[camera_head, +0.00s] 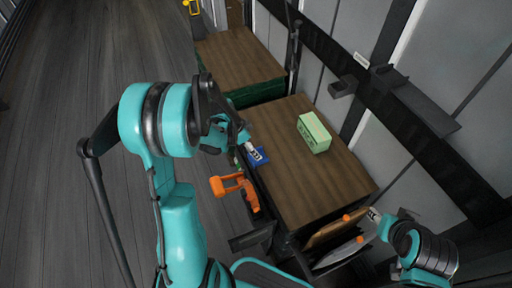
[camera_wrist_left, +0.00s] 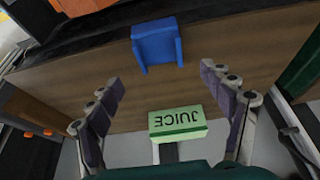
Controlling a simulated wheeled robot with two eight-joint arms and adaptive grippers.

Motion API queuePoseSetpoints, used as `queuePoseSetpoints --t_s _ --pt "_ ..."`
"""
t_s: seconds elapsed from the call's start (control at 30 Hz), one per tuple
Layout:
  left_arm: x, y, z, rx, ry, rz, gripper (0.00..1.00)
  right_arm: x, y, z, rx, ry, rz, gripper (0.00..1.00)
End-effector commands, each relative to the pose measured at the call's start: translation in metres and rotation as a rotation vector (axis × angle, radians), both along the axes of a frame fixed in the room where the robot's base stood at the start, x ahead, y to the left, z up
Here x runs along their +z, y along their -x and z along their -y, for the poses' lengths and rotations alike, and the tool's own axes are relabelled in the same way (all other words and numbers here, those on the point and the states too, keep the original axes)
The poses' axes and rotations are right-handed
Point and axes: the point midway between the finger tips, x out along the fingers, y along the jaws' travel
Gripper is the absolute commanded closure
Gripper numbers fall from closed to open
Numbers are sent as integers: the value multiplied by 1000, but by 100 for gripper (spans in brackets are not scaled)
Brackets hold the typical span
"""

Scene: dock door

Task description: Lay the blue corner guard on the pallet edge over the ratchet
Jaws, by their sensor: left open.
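The blue corner guard (camera_head: 257,158) sits at the left edge of the brown pallet top (camera_head: 325,190). In the left wrist view the guard (camera_wrist_left: 157,45) lies at the far edge of the wood, clear of the fingers. My left gripper (camera_head: 243,139) is beside and above it; in the wrist view its fingers (camera_wrist_left: 161,77) are spread and empty. The orange ratchet (camera_head: 236,187) hangs off the pallet's side, toward the picture's bottom left from the guard. My right gripper (camera_head: 376,214) is at the pallet's near right end; its fingers cannot be made out.
A green juice carton (camera_head: 314,132) stands on the pallet top and shows in the wrist view (camera_wrist_left: 178,122). A second brown-topped stack (camera_head: 238,60) stands behind. A wall with a dark rail (camera_head: 370,75) runs along the right. The floor at left is clear.

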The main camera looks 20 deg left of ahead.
Motion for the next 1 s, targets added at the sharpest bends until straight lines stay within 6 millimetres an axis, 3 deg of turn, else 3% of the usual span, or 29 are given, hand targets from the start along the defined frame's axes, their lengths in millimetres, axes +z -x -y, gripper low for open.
queuePoseSetpoints --t_s 0.03,0.2,0.5,0.67,0.8,1.0 --pt "17 4 -4 2 1 -1 19 9 0 0 0 0 0 60" --pt "48 14 -13 2 1 -1 19 22 0 0 0 0 0 60" --pt "77 24 -15 16 -4 -1 19 29 0 0 0 0 0 60" --pt "109 42 8 123 -24 2 19 28 0 0 0 0 0 60" --pt "146 71 37 279 -38 27 19 28 0 0 0 0 0 60" --pt "179 120 70 495 -21 99 19 28 0 0 0 0 0 60"
